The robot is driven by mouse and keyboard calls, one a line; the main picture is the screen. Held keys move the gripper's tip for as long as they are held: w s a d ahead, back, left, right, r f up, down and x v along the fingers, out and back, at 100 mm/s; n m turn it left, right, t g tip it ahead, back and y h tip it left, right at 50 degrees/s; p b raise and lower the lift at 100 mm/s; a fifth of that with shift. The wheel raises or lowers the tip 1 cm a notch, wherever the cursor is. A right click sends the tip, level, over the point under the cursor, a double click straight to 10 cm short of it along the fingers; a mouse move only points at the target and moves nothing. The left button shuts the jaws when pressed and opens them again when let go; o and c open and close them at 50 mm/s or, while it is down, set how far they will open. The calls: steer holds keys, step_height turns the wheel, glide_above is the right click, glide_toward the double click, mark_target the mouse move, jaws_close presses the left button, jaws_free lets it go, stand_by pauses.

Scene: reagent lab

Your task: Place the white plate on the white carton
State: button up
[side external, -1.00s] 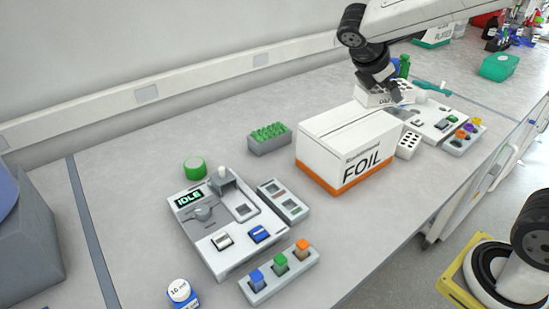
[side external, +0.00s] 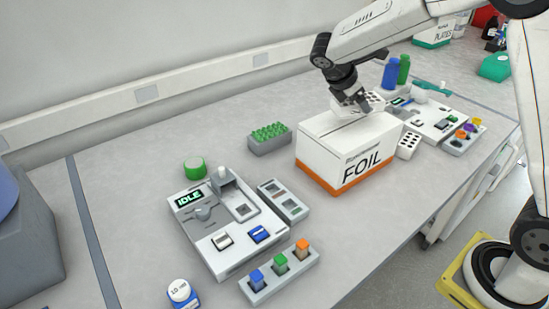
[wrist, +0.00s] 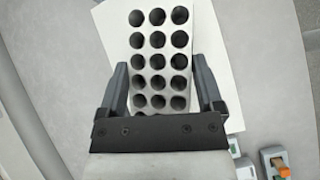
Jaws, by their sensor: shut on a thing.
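The white plate (side external: 375,100), a block with rows of round holes, is held in my gripper (side external: 358,104) by the top of the white carton (side external: 345,148). The carton is a box marked FOIL with an orange lower band. In the wrist view the plate (wrist: 158,45) lies between the two fingers of my gripper (wrist: 160,88), which press on its sides. The pale carton top (wrist: 226,50) shows beneath and around the plate there. I cannot tell whether the plate's underside touches the carton.
A second white block with holes (side external: 408,145) stands right of the carton. A grey rack with green tops (side external: 269,138) stands to its left. A device reading IDLE (side external: 215,225) is in front left. Blue (side external: 390,75) and green (side external: 404,68) bottles stand behind.

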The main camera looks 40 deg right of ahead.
mark_target(353, 111)
steer(key=shift+w+f, duration=0.25)
steer(key=shift+f, duration=1.55)
steer(key=shift+f, duration=0.1)
steer(key=o, duration=1)
steer(key=v, duration=1.2)
